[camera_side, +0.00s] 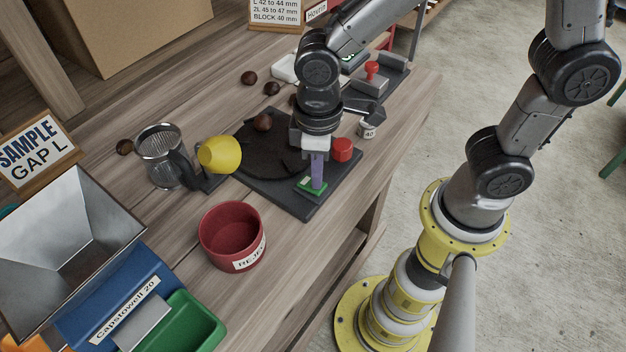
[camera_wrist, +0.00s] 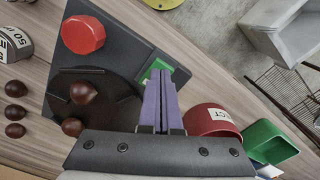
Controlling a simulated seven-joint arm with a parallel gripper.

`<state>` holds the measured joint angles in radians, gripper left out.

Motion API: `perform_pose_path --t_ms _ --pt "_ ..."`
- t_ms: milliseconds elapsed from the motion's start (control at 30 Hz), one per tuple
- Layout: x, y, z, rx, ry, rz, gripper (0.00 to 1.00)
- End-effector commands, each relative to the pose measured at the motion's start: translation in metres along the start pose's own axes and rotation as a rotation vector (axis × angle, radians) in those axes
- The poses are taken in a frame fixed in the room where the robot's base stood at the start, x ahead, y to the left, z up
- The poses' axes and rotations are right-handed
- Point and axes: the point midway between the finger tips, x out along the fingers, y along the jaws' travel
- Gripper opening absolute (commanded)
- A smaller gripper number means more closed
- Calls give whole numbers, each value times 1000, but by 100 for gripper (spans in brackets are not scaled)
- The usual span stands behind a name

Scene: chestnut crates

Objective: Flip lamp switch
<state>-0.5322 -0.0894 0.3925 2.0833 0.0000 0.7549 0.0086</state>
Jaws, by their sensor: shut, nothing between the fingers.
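A small green switch-like piece (camera_side: 306,183) sits near the front corner of a black base plate (camera_side: 290,203); whether it is the lamp switch I cannot tell. It also shows in the wrist view (camera_wrist: 155,67), partly hidden behind the fingers. My gripper (camera_side: 318,186) points down with its purple fingers shut and empty, tips at the green piece; contact is unclear. The fingers also show together in the wrist view (camera_wrist: 161,76). A yellow rounded head (camera_side: 219,155), perhaps a lamp shade, stands left of the plate.
A red knob (camera_side: 342,149) stands on the plate near my gripper. A dark round disc (camera_side: 262,150) bears chestnuts. Bare wood lies between bowl and plate.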

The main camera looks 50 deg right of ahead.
Motion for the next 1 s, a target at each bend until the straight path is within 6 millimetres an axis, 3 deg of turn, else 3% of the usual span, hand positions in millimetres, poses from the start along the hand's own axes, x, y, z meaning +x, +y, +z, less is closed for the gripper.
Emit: perform_pose_path --t_ms 600,1000 --pt "7 0 0 0 0 0 0" --pt "-21 0 0 0 2 0 0"
